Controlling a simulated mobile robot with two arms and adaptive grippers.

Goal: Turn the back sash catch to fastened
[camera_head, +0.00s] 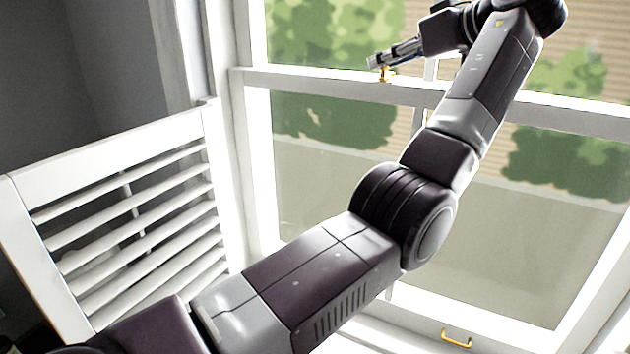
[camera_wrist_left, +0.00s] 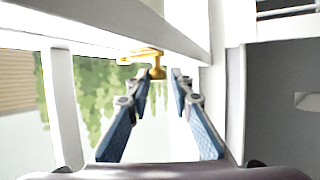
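The brass sash catch (camera_head: 385,74) sits on the white meeting rail of the window, high in the head view. It also shows in the left wrist view (camera_wrist_left: 150,55), with an arm out to the left and a knob hanging at its right end. My left gripper (camera_head: 377,61) is right at the catch in the head view, and partly covers it. In the left wrist view my left gripper's blue-padded fingers (camera_wrist_left: 161,76) are apart, with the brass knob in line with the gap between their tips. Contact cannot be made out. My right gripper is not in view.
A white louvred shutter (camera_head: 130,215) stands swung open at the left. The white meeting rail (camera_head: 310,82) runs across the window. A brass pull (camera_head: 457,340) is on the bottom rail. My left arm crosses in front of the glass.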

